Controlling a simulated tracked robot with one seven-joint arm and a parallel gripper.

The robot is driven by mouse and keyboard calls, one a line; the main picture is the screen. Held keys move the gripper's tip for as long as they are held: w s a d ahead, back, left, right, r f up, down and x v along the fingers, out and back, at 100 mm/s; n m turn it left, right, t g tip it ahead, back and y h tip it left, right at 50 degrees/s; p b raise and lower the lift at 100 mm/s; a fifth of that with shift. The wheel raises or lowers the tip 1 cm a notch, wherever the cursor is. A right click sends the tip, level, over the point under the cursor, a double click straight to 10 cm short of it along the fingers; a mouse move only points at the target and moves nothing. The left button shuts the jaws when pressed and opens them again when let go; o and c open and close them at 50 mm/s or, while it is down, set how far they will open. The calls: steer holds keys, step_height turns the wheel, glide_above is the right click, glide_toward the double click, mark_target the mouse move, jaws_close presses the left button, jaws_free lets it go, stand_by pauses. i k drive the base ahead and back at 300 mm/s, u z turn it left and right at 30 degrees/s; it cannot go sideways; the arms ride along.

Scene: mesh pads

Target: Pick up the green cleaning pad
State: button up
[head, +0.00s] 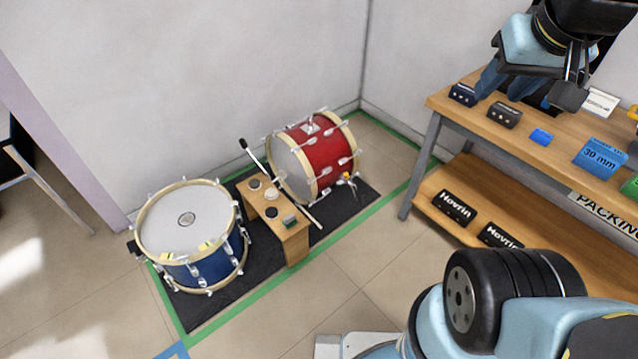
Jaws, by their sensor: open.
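Another green item (631,187) is cut off by the right edge, on the workbench. My gripper (530,90) is at the upper right, above the back of the workbench. It is open, and no object is visible between its fingers. It is far from the wooden stand.
The wooden stand (296,244) also holds several small round pieces. A blue drum (200,268) and a red drum (325,150) flank it on a black mat. The workbench (480,130) carries dark boxes, a small blue block (541,137) and a blue "30 mm" box (600,157).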

mark_target(289, 221)
steer(key=i, duration=1.05)
steer(key=u, duration=0.4)
